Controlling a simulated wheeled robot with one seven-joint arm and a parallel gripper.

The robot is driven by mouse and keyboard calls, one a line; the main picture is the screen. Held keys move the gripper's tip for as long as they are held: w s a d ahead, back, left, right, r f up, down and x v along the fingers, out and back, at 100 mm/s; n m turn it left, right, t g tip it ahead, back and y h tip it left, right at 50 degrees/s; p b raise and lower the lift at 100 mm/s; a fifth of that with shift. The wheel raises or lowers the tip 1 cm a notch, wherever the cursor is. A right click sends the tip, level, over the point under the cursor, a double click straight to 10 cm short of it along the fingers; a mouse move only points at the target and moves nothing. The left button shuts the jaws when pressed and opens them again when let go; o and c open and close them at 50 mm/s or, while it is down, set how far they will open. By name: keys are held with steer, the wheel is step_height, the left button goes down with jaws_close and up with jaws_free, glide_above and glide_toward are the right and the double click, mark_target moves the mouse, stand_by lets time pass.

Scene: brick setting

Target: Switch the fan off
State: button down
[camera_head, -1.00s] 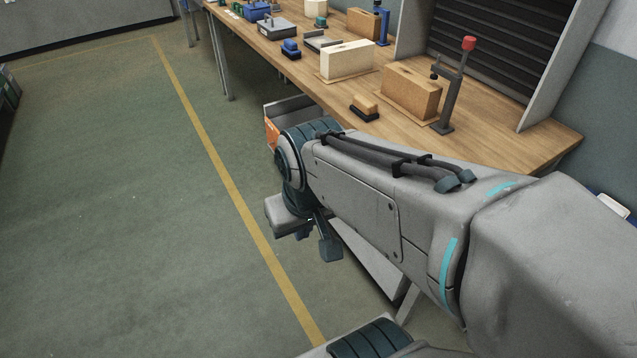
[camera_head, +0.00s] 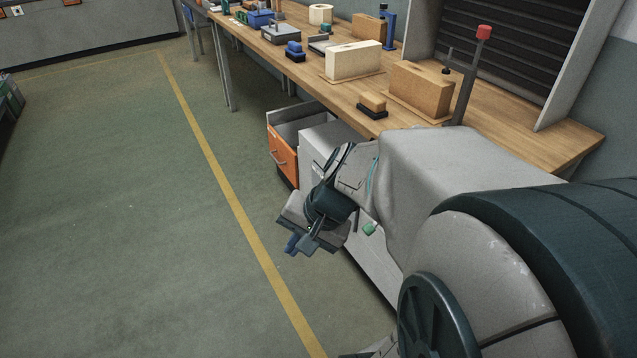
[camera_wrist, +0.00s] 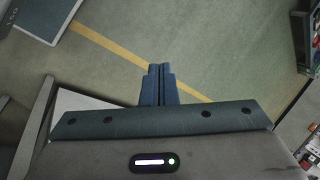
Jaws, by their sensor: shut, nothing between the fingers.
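My gripper (camera_head: 293,243) hangs over the floor in front of the bench, pointing down and left. In the wrist view its two dark fingers (camera_wrist: 159,72) are together and hold nothing, with only floor beyond them. I cannot make out a fan for sure. A grey housing with dark slats (camera_head: 490,55) stands at the back right of the bench, well away from my gripper; I cannot tell whether it is the fan. A small green piece (camera_head: 370,229) shows beside my arm; I cannot tell what it belongs to. My arm hides the bench's front right part.
The wooden bench (camera_head: 545,150) holds several blocks, a brush-like block (camera_head: 373,105) and a dark red-topped stand (camera_head: 466,90). An orange-fronted drawer (camera_head: 283,158) stands open below it. A white cabinet front (camera_head: 375,265) is close to my gripper.

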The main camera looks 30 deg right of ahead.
steer(key=w+d+f+m+t+y+b, duration=0.1)
steer(key=w+d+f+m+t+b, duration=0.15)
steer(key=f+m+b, duration=0.2)
steer(key=w+d+f+m+t+b, duration=0.1)
steer(key=w+d+f+m+b, duration=0.25)
steer(key=f, duration=0.25)
steer(key=s+d+f+m+t+h+b, duration=0.1)
steer(key=d+f+m+t+h+b, duration=0.1)
steer(key=d+f+m+b, duration=0.3)
steer(key=s+d+f+m+t+h+b, duration=0.2)
steer(key=d+f+m+h+b, duration=0.3)
steer(key=d+f+m, duration=0.6)
steer(key=d+b, duration=0.1)
steer(key=d, duration=0.6)
steer(key=shift+d+f+t+h, duration=0.25)
steer(key=shift+t+h, duration=0.05)
steer(key=shift+t, duration=0.05)
steer(key=shift+w, duration=0.1)
steer(key=b+x, duration=0.4)
steer(key=x, duration=0.7)
steer(key=shift+a+r+p, duration=0.1)
steer(key=shift+a+r, duration=0.2)
steer(key=shift+r, duration=0.35)
steer(key=shift+a+r+p, duration=0.1)
steer(key=shift+a+r, duration=0.25)
steer(key=shift+r, duration=0.35)
steer(key=shift+a+r+p, duration=0.1)
steer(key=shift+a+r, duration=0.2)
steer(key=shift+r, duration=0.35)
steer(key=shift+r, duration=0.1)
